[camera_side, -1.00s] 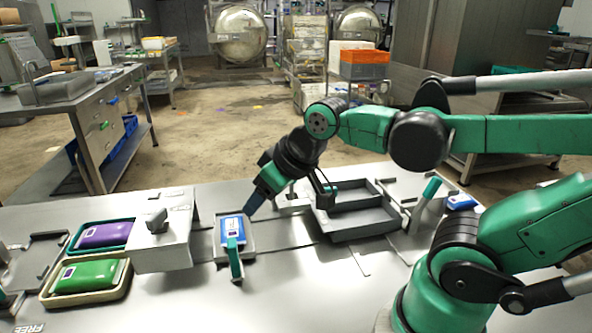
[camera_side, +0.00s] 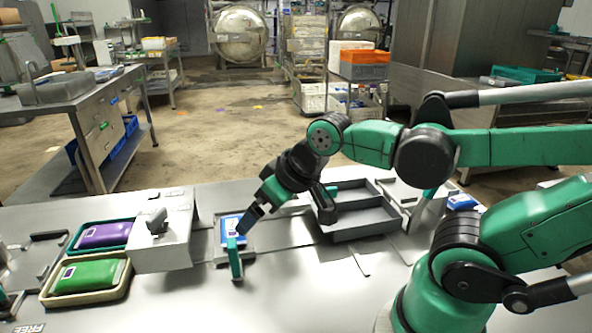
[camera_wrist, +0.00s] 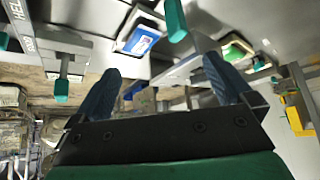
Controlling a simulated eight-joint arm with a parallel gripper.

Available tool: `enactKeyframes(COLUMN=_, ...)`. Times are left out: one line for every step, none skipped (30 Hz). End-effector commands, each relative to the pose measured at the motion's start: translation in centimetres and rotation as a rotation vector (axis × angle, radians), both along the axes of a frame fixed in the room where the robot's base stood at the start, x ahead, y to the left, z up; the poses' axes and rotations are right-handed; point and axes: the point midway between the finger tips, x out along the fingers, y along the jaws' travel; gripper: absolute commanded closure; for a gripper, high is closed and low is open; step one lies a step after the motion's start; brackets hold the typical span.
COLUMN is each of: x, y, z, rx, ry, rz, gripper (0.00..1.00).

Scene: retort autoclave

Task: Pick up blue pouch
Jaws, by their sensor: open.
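The blue pouch (camera_side: 230,226) with a white label lies in a small grey tray (camera_side: 220,252) near the middle of the bench in the side view. It also shows in the wrist view (camera_wrist: 139,40), above and between the fingers.
A green-handled lever (camera_side: 235,257) stands at the tray's front. Left are a grey housing (camera_side: 163,245), a purple pouch (camera_side: 103,235) and a green pouch (camera_side: 88,276) in trays. Right is a divided grey bin (camera_side: 365,228). A second blue item (camera_side: 461,202) lies far right.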

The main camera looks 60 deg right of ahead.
Motion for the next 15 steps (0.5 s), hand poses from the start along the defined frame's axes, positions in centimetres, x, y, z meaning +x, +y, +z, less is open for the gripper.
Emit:
enactKeyframes(x=0.4, y=-0.1, z=0.2, rx=0.008, ry=0.013, rz=-0.015, gripper=0.00)
enactKeyframes(x=0.6, y=-0.2, z=0.4, rx=0.015, ry=0.026, rz=-0.028, gripper=0.00)
enactKeyframes(x=1.1, y=-0.3, z=0.6, rx=0.027, ry=0.047, rz=-0.052, gripper=0.00)
enactKeyframes(x=1.5, y=-0.4, z=0.7, rx=0.039, ry=0.066, rz=-0.073, gripper=0.00)
enactKeyframes(x=2.0, y=-0.5, z=0.9, rx=0.051, ry=0.087, rz=-0.097, gripper=0.00)
enactKeyframes(x=2.7, y=-0.7, z=1.0, rx=0.068, ry=0.118, rz=-0.132, gripper=0.00)
enactKeyframes(x=3.3, y=-0.9, z=1.0, rx=0.081, ry=0.142, rz=-0.161, gripper=0.00)
enactKeyframes(x=3.9, y=-1.1, z=1.0, rx=0.094, ry=0.168, rz=-0.191, gripper=0.00)
enactKeyframes(x=4.7, y=-1.3, z=1.0, rx=0.110, ry=0.201, rz=-0.232, gripper=0.00)
enactKeyframes(x=5.3, y=-1.5, z=0.8, rx=0.122, ry=0.226, rz=-0.262, gripper=0.00)
enactKeyframes(x=5.9, y=-1.7, z=0.7, rx=0.133, ry=0.250, rz=-0.293, gripper=0.00)
enactKeyframes(x=6.7, y=-2.0, z=0.4, rx=0.147, ry=0.283, rz=-0.335, gripper=0.00)
enactKeyframes(x=7.3, y=-2.2, z=0.1, rx=0.157, ry=0.308, rz=-0.366, gripper=0.00)
enactKeyframes(x=7.9, y=-2.4, z=-0.2, rx=0.168, ry=0.331, rz=-0.398, gripper=0.00)
enactKeyframes(x=8.7, y=-2.7, z=-0.7, rx=0.179, ry=0.363, rz=-0.440, gripper=0.00)
